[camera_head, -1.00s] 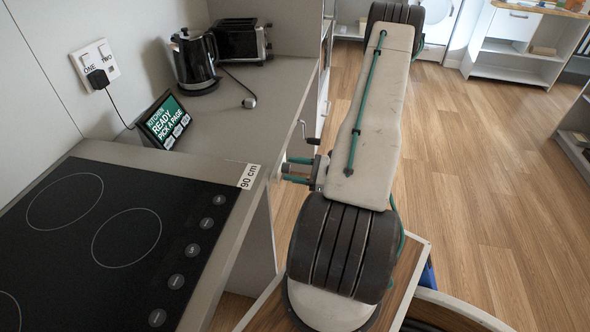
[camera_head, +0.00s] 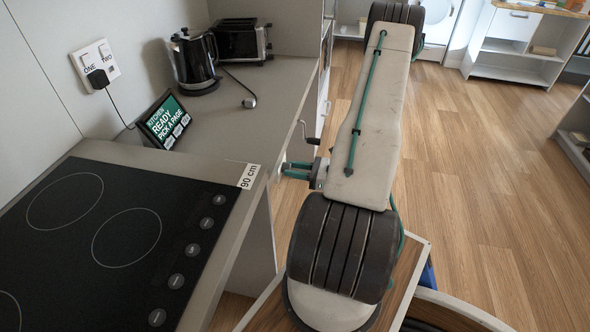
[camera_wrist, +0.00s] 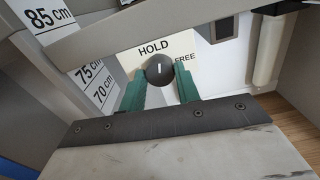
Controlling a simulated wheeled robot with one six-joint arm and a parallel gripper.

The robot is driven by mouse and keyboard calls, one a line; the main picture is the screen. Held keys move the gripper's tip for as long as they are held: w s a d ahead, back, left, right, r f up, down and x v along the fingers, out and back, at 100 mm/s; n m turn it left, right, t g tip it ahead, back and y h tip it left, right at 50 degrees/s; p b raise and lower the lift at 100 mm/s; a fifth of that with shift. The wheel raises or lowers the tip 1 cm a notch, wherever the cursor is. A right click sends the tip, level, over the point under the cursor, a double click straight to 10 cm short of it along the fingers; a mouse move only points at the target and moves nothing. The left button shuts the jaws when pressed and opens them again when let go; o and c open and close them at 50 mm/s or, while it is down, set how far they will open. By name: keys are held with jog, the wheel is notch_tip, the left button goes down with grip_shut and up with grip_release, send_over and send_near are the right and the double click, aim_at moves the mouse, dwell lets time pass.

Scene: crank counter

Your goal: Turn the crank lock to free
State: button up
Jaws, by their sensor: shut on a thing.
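The crank lock is a round black knob (camera_wrist: 159,69) with a white line on it, in the wrist view. The line stands about upright, toward the word HOLD on the white label plate (camera_wrist: 185,44); the word FREE is to the right of the knob. My gripper (camera_wrist: 160,82) has its green fingers on either side of the knob and is shut on it. In the head view my gripper (camera_head: 288,170) reaches left to the counter's front side, and the knob is hidden there. The crank (camera_head: 308,132) sticks out from the counter front just beyond my gripper.
The counter (camera_head: 235,125) carries a black hob (camera_head: 110,235), a small screen (camera_head: 163,120), a kettle (camera_head: 194,62) and a toaster (camera_head: 240,40). Height labels (camera_wrist: 95,80) stand left of the knob. The wooden floor (camera_head: 470,160) at the right is clear.

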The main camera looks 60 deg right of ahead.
jog(key=m, duration=1)
jog(key=shift+d+r+m, duration=0.1)
jog(key=shift+m, duration=2.2)
jog(key=o, duration=1)
jog(key=shift+v, duration=3.9)
jog(key=shift+s, duration=0.1)
